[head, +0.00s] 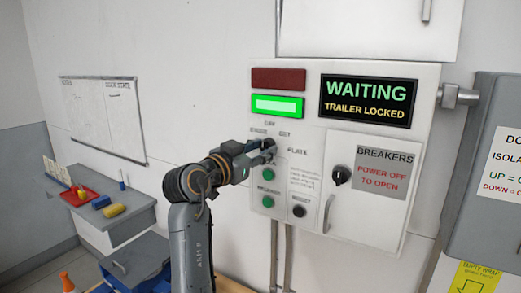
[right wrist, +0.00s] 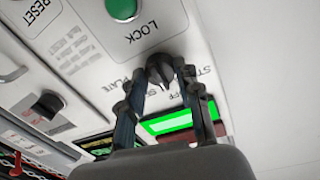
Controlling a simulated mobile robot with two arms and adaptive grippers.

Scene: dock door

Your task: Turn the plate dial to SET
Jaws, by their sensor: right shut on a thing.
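The plate dial is a black knob on the white control box (head: 312,133), beside the PLATE label, with position words above it including OFF and SET. In the right wrist view the dial (right wrist: 160,70) shows between my fingers. My right gripper (head: 270,148) is shut on the dial, one finger on each side, as the right wrist view (right wrist: 160,80) also shows. In the head view the gripper hides most of the dial. I cannot tell which word its pointer faces. My left gripper is not in view.
A display (head: 368,100) reads WAITING, TRAILER LOCKED. The green lamp (head: 278,106) is lit; the red lamp (head: 278,78) is dark. Green buttons (head: 268,175) and a black RESET knob (head: 299,211) sit below. The breaker door (head: 367,195) is shut. A desk with a red tray (head: 82,198) stands left.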

